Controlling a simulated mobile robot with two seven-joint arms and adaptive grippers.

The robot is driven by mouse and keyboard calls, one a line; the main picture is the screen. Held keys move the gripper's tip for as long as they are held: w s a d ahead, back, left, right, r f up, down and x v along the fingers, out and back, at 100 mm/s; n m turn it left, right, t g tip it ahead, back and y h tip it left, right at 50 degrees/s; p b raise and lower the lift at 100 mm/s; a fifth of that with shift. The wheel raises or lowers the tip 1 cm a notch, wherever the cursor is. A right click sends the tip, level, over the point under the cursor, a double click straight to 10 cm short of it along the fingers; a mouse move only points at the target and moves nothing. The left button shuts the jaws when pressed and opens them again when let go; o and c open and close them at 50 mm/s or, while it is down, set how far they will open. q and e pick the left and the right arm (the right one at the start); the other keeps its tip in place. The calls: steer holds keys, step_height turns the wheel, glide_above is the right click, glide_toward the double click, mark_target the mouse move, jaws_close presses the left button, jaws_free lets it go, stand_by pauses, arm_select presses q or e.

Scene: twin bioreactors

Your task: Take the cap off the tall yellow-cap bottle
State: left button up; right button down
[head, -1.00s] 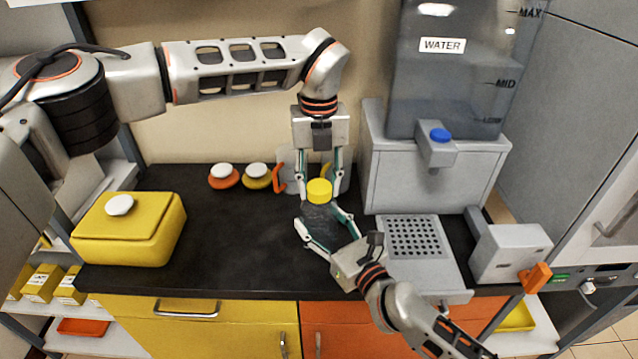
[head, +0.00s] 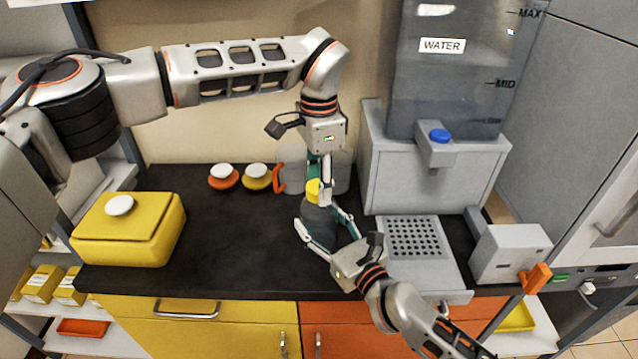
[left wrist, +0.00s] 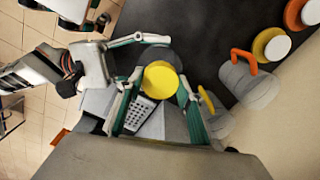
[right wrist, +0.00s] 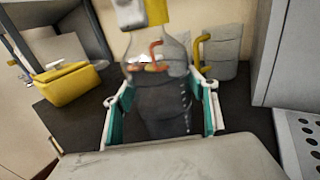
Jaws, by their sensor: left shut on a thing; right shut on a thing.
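The tall bottle (head: 318,217) stands on the black worktop, dark in its lower part and clear above. Its yellow cap (head: 313,191) sits at the top, seen from above in the left wrist view (left wrist: 160,78). My left gripper (head: 320,185) comes down from above and is shut on the cap, one finger partly hiding it in the head view. My right gripper (head: 325,232) is shut around the bottle body from the front, a finger on each side in the right wrist view (right wrist: 160,105). I cannot tell whether the cap has risen off the neck.
Two grey jugs, one with an orange handle (head: 279,178), stand close behind the bottle. An orange lid (head: 223,181) and a yellow lid (head: 257,182) lie left of them. A yellow box (head: 130,230) is at left; the water dispenser (head: 435,175) stands at right. The worktop's middle left is clear.

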arm_select(q)
steer(key=n, duration=0.5)
steer(key=shift+s+d+f, duration=0.1)
steer(key=n, duration=0.2)
steer(key=shift+n, duration=0.4)
steer(key=o, duration=1.2)
steer(key=shift+r, duration=0.2)
